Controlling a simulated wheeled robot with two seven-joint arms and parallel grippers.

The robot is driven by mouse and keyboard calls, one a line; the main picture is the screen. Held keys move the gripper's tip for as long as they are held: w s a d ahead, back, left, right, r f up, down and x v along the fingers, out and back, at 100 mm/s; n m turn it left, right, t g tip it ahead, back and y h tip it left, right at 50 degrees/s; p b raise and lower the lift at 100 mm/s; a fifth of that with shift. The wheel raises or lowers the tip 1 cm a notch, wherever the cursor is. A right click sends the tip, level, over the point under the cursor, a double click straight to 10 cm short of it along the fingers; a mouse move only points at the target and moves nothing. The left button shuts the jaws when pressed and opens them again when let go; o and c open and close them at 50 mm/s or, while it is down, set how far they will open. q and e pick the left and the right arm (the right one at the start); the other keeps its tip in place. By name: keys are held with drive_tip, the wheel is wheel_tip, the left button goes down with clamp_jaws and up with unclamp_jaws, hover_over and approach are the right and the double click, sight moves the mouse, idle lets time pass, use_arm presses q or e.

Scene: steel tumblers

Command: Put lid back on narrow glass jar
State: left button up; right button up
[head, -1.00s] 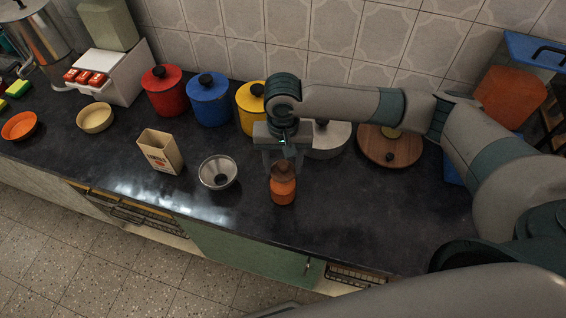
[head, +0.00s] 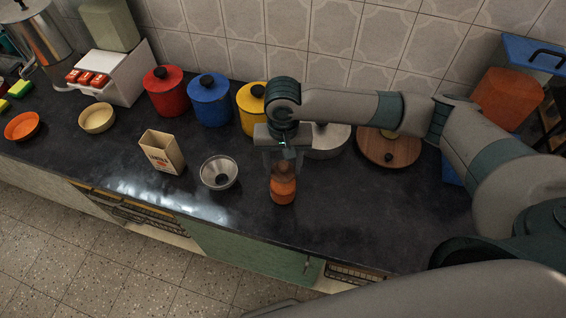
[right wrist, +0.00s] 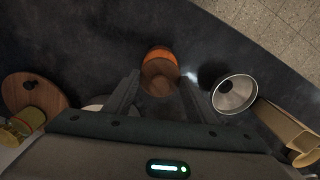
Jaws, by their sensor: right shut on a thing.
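The narrow glass jar (head: 283,191), with orange contents, stands upright near the counter's front edge. A round brown lid (head: 283,169) is directly above it, between the fingers of my right gripper (head: 283,173), which points down and is shut on the lid. In the right wrist view the wooden lid (right wrist: 159,77) lies between the fingertips (right wrist: 160,84) and covers most of the orange jar (right wrist: 161,52). I cannot tell whether the lid touches the rim or hangs just above it. My left gripper is not in view.
A steel funnel-like bowl (head: 219,172) and an open beige carton (head: 161,152) stand left of the jar. Red (head: 165,95), blue (head: 210,102) and yellow (head: 251,112) canisters line the back. A grey pot (head: 328,143) and round wooden board (head: 388,149) are behind right. The counter right of the jar is clear.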

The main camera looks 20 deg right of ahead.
idle(0.4)
drive_tip(key=o, duration=1.6)
drive_tip(key=shift+r, duration=0.15)
drive_tip(key=shift+r+p, duration=1.2)
drive_tip(key=shift+p, duration=0.55)
drive_tip(key=shift+r+p, duration=1)
drive_tip(key=shift+r, duration=1.15)
